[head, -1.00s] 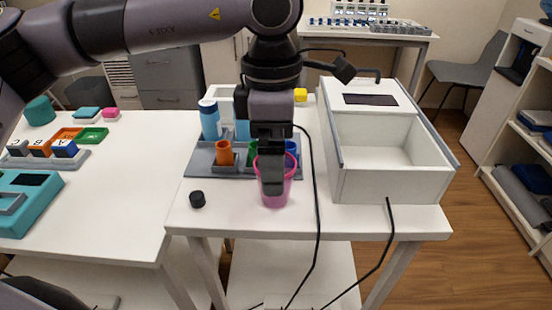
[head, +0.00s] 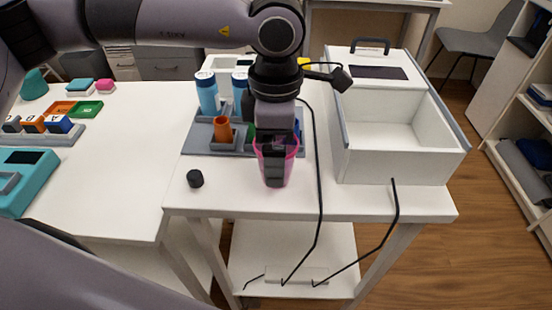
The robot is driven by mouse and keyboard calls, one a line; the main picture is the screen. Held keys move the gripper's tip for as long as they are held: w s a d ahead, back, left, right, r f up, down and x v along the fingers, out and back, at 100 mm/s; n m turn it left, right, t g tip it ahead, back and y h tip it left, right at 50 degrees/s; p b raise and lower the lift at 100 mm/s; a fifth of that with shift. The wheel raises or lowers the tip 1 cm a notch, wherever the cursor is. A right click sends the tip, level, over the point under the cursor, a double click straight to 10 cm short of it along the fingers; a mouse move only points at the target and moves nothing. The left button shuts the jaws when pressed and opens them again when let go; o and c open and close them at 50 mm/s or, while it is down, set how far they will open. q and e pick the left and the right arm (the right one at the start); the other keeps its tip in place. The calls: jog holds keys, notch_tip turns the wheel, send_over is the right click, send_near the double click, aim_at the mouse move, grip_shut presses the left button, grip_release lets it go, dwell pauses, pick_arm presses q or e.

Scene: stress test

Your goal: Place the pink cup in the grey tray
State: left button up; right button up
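The pink cup (head: 291,162) stands upright, apparently on the white table, in front of the grey tray's right part. The grey tray (head: 200,149) lies behind it and holds an orange cup (head: 222,129), part of a green one, two blue-and-white bottles (head: 207,93) and a blue item at its right. My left gripper (head: 275,165) points straight down at the pink cup, its dark fingers overlapping the cup's middle. Whether the fingers grip the cup wall is hidden by the gripper itself. My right gripper is out of view.
A white open box (head: 395,165) stands at the table's right. A small black cylinder (head: 195,179) lies on the left front, and a black cable (head: 319,200) runs down beside the cup. A teal box (head: 25,190) and coloured blocks sit on the left table.

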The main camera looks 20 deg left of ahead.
pick_arm(q)
jog(key=c, duration=1.1)
jog(key=shift+c, duration=0.7)
jog(key=shift+r, duration=0.15)
